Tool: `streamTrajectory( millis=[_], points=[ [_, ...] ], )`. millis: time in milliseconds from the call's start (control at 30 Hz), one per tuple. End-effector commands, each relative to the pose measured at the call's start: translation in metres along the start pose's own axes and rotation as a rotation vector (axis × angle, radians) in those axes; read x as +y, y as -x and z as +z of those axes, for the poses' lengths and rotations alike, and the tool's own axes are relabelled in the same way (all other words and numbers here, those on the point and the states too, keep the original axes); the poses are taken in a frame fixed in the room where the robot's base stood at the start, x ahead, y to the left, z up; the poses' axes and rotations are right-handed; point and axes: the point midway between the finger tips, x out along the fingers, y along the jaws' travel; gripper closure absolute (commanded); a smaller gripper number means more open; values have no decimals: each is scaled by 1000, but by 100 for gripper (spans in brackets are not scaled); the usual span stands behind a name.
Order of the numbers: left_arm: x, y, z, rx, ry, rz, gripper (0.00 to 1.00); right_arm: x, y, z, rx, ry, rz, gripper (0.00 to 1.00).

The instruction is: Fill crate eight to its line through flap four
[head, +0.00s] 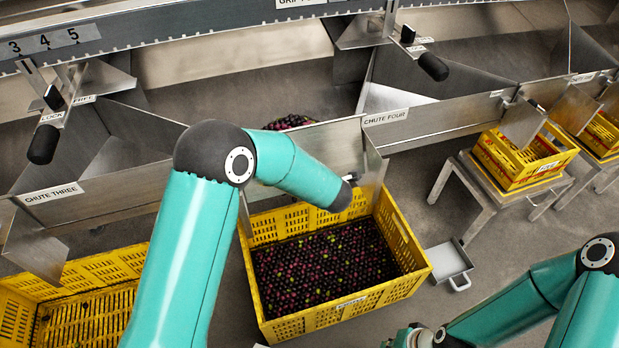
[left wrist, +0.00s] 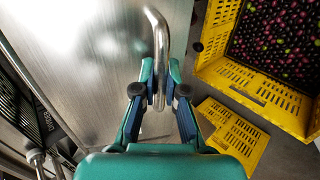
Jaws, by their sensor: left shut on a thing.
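My left gripper (left wrist: 158,95) is shut on a bent metal handle (left wrist: 160,40) beside a bare metal plate (left wrist: 90,60) in the left wrist view. In the head view my left arm reaches to the mouth of chute four (head: 385,117), and its fingers are hidden there. A yellow crate (head: 408,250) stands below that mouth. Its label is too small to read. Dark purple fruit (head: 325,262) with some green pieces covers its floor. I cannot make out a fill line. The crate also shows in the left wrist view (left wrist: 225,70).
More dark fruit (head: 290,121) lies behind the chute four plate. An empty-looking yellow crate (head: 95,315) stands at left below chute three (head: 52,193). A small grey pan (head: 447,262) lies on the floor right of the fruit crate. Yellow crates (head: 525,165) sit on stands at right.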

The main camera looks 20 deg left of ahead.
Motion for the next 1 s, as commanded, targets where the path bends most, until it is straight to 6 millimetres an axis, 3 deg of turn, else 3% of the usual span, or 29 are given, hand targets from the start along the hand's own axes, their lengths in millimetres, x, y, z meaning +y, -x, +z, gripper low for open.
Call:
streamTrajectory(
  millis=[67, 100, 267, 667, 867, 1000],
  points=[
    [-3, 0, 1, -2, -3, -5, 100, 0, 0, 0, 0, 0, 0, 100],
    [-3, 0, 1, -2, -3, -5, 88, 0, 0, 0, 0, 0, 0, 100],
    [-2, 0, 0, -2, -2, -3, 63, 0, 0, 0, 0, 0, 0, 100],
    [0, 6, 0, -1, 0, 0, 63, 0, 0, 0, 0, 0, 0, 100],
    [0, 33, 1, -4, 0, 1, 63, 0, 0, 0, 0, 0, 0, 100],
    [0, 62, 2, -5, -1, 1, 63, 0, 0, 0, 0, 0, 0, 100]
  ],
)
